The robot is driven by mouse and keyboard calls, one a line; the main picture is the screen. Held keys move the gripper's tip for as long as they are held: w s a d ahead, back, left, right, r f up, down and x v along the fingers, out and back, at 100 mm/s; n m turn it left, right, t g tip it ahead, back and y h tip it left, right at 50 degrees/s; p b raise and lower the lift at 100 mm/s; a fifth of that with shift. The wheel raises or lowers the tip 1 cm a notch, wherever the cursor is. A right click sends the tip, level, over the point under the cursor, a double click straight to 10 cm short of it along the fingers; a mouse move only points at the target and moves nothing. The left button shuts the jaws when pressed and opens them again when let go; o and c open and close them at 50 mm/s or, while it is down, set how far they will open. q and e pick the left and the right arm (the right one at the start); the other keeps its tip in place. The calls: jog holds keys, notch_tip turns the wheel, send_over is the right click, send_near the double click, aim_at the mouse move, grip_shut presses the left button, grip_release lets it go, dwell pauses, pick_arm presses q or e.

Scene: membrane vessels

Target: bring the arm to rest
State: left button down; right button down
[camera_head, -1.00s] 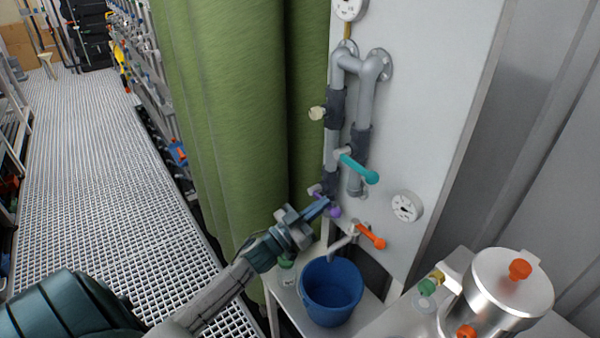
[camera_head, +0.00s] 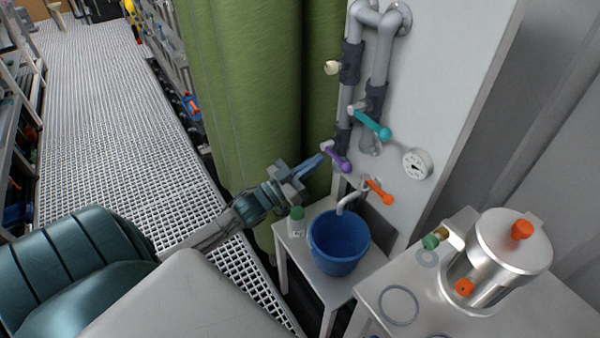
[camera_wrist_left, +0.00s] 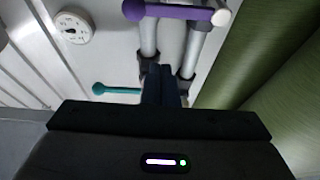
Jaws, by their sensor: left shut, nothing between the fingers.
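My left gripper (camera_head: 316,160) reaches in from the left in the head view, with its fingers together and empty. Its tips are just left of the purple valve handle (camera_head: 338,158) on the pipework, with a small gap as far as I can tell. In the left wrist view the shut fingers (camera_wrist_left: 167,86) point at the pipes (camera_wrist_left: 190,50). The purple handle shows there at the top (camera_wrist_left: 175,12), and a teal handle (camera_wrist_left: 115,90) shows to the left of the fingers. My right gripper is not seen.
A blue bucket (camera_head: 338,248) and a small green-capped bottle (camera_head: 296,222) stand on a low stand below the orange handle (camera_head: 379,192). A steel vessel (camera_head: 490,265) stands on the table at right. A green curtain (camera_head: 240,90) hangs behind my gripper. A gauge (camera_head: 417,164) is on the panel.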

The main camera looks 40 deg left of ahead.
pick_arm(q)
jog(key=v, duration=0.4)
jog(key=shift+s+r, duration=0.1)
jog(key=shift+d, duration=0.1)
